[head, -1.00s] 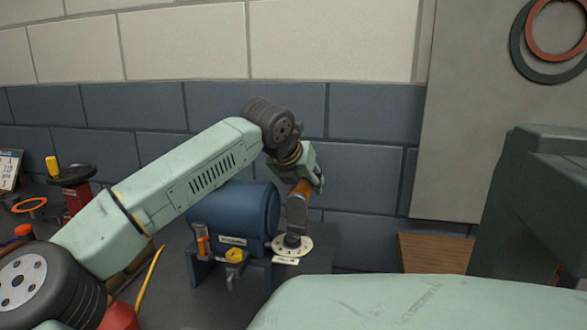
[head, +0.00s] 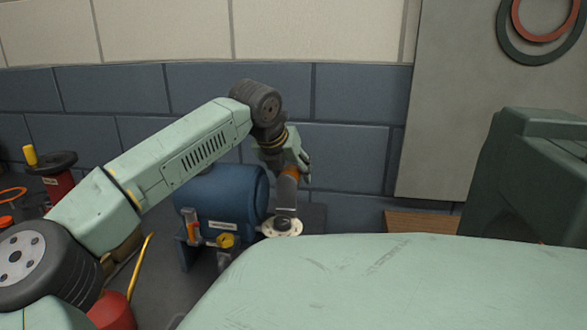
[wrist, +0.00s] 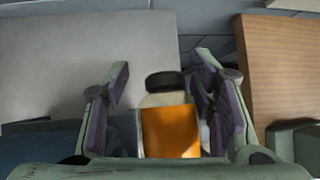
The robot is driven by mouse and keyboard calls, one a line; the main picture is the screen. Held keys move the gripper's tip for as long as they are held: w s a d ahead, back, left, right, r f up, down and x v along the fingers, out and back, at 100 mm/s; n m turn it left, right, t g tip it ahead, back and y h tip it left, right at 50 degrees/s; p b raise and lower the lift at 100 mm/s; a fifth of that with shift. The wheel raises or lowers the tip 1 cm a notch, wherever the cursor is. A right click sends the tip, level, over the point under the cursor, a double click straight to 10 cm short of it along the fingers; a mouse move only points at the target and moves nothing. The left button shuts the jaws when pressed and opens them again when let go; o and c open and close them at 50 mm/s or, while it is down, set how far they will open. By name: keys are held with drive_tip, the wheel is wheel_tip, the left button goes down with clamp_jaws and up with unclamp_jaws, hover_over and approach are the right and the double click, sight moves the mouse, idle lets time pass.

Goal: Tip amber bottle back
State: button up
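The amber bottle (wrist: 170,130) is between my two fingers in the wrist view, its black cap (wrist: 165,81) toward the top of that picture. A grey piece is below that, above a pale round disc (head: 291,230). I cannot tell whether the bottle touches the disc, nor its exact tilt.
The blue drum (head: 230,197) is close beside the gripper, with a yellow knob (head: 226,241) on its front. A red-and-black stand (head: 58,178) is at the left. A wooden board (head: 420,222) lies right. A large pale green surface (head: 400,285) fills the foreground.

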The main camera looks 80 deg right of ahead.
drive_tip(key=shift+s+r, duration=0.15)
drive_tip(key=shift+r, duration=0.05)
idle(0.4)
drive_tip(key=shift+r, duration=0.1)
drive_tip(key=v, duration=1.1)
drive_tip(key=shift+a+r, duration=0.25)
drive_tip(key=shift+a, duration=0.1)
